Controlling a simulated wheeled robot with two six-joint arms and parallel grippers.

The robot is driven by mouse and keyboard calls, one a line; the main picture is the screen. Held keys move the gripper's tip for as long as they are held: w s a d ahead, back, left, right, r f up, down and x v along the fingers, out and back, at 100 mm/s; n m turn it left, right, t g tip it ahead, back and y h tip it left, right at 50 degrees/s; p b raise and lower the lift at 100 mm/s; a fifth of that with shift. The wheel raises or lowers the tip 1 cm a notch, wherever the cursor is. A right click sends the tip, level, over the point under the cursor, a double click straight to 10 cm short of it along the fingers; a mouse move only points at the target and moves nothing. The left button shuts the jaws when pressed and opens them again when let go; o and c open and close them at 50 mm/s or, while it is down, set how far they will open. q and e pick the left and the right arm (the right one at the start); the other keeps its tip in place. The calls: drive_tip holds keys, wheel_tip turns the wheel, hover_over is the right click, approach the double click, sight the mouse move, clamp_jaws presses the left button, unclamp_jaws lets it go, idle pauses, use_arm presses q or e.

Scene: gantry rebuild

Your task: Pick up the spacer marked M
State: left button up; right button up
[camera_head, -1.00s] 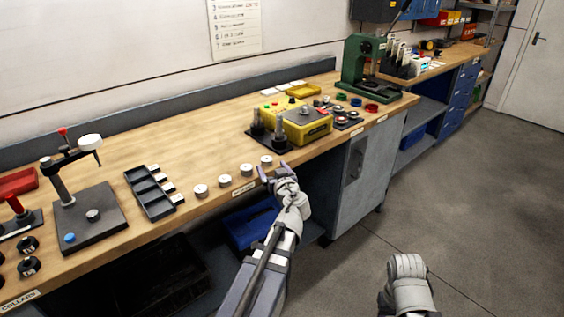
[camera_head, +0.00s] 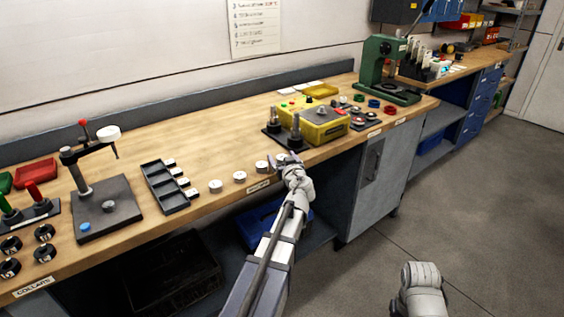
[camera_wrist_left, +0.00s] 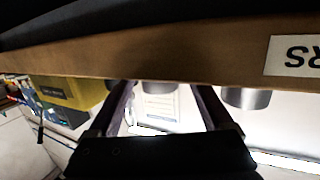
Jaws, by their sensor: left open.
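A row of small silver spacers (camera_head: 239,176) stands near the bench's front edge, above the label strip. No M mark can be read on any of them. My left gripper (camera_head: 283,160) is open at the right end of this row and hides the end spacer in the head view. In the upside-down left wrist view, one spacer (camera_wrist_left: 158,87) shows between the open fingers, with no visible grip on it. Another spacer (camera_wrist_left: 245,97) is outside the fingers, to the right.
A yellow box (camera_head: 318,124) with dark posts stands just right of the gripper. A dark compartment tray (camera_head: 172,190) lies left of the spacers. The bench edge (camera_wrist_left: 190,62) is close to the left gripper. A green press (camera_head: 378,65) stands farther right.

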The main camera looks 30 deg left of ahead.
use_arm(q)
clamp_jaws()
idle(0.7)
